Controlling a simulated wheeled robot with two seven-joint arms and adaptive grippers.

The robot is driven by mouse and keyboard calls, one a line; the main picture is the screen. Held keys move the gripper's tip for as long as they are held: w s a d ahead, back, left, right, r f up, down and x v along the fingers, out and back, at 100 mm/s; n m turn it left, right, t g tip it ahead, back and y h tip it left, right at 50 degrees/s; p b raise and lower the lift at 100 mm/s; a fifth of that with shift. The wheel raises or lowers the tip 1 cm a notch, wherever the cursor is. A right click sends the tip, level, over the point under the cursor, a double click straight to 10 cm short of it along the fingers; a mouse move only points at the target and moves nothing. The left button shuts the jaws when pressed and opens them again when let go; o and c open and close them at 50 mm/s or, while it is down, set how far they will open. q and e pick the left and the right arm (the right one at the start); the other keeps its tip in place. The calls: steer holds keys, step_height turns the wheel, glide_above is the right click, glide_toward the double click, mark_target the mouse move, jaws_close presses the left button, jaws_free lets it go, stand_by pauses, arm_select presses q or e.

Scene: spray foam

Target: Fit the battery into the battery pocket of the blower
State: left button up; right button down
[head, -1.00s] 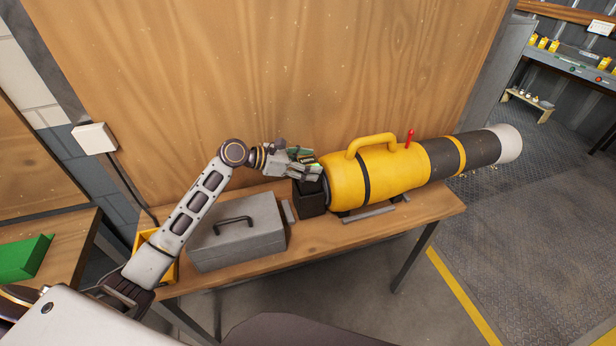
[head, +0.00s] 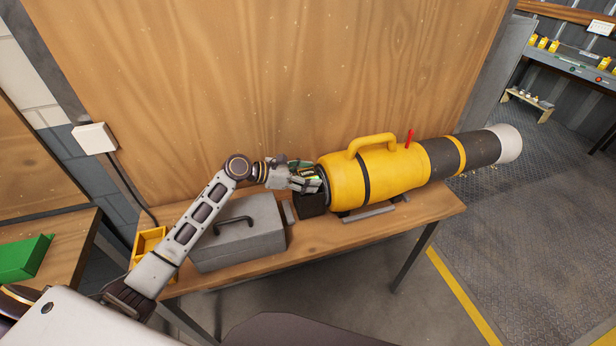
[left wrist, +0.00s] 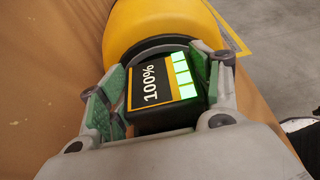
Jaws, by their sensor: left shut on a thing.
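The yellow blower (head: 375,180) lies on the workbench with its black nozzle pointing right. The black battery pocket (head: 311,205) is at its left end. My left gripper (head: 310,180) is directly above the pocket, pointing toward the blower. In the left wrist view, the battery (left wrist: 152,90) sits between the green-padded fingers of my left gripper (left wrist: 163,88), which are shut on it. It shows a "100%" label and lit green bars. The blower's rear (left wrist: 165,25) is just beyond it. How far the battery is inside the pocket is hidden. My right gripper is not in view.
A grey toolbox (head: 238,232) stands left of the pocket, close to my left arm. A yellow bin (head: 150,243) is at the bench's left end. A wooden panel (head: 270,80) rises behind. The bench (head: 425,210) has free room at its right front.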

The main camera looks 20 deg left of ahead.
arm_select(q)
steer(key=o, duration=1.3)
steer(key=shift+f, duration=0.1)
steer(key=shift+b+v, duration=0.45)
steer(key=shift+v, duration=5.55)
steer(key=shift+s, duration=0.1)
